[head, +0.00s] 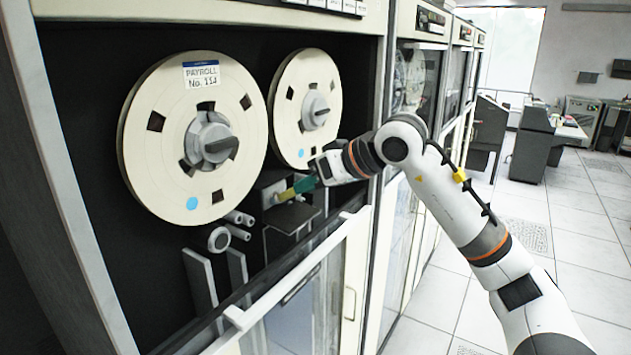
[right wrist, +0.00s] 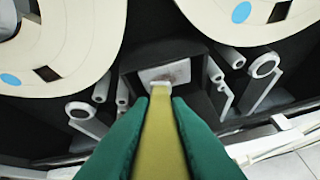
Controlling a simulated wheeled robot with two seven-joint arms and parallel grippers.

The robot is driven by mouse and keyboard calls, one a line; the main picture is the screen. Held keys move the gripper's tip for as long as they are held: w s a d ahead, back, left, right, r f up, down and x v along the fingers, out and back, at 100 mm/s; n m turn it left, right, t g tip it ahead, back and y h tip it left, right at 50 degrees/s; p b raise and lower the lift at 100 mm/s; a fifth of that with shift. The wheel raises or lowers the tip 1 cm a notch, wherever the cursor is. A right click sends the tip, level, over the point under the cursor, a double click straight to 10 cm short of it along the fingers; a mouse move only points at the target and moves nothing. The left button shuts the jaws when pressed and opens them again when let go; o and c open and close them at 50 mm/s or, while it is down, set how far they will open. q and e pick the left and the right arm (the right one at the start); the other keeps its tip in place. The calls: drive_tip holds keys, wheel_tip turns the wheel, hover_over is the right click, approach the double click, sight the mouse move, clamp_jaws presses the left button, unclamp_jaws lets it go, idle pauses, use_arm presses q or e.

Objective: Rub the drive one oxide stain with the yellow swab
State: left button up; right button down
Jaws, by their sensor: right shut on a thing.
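My right gripper (head: 308,184) reaches in from the right in the head view, in front of the tape drive. Its green fingers, also large in the right wrist view (right wrist: 160,120), are shut on the yellow swab (right wrist: 160,135). The swab also shows as a short yellow piece in the head view (head: 286,195). Its pale tip points at a light plate (right wrist: 155,74) in a dark recessed housing between the reels. A faint brownish stain (right wrist: 178,75) is on that plate. The tip overlaps the plate's lower edge; I cannot tell whether they touch. My left gripper is not in view.
The large left reel (head: 150,150), labelled PAYROLL No. 114, and a smaller-looking right reel (head: 290,105) hang above the housing. Pale rollers (right wrist: 267,66) and guides stand beside it. The drive's lower door frame (head: 345,235) lies below. The floor at right is open.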

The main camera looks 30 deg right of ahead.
drive_tip(key=shift+w+d+r+p, duration=0.1)
drive_tip(key=shift+d+r+p, duration=0.15)
drive_tip(key=shift+r, duration=0.15)
drive_tip(key=shift+d+r+p, duration=0.1)
drive_tip(key=shift+r+p, duration=0.15)
drive_tip(key=shift+r, duration=0.15)
drive_tip(key=shift+a+f+b, duration=0.5)
drive_tip(key=shift+f+b, duration=0.25)
drive_tip(key=shift+d+r+p, duration=0.6)
drive_tip(key=shift+r, duration=0.15)
drive_tip(key=shift+s+a, duration=0.25)
drive_tip(key=shift+a, duration=0.35)
drive_tip(key=shift+s+a, duration=0.2)
drive_tip(key=shift+a, duration=0.4)
idle(3.9)
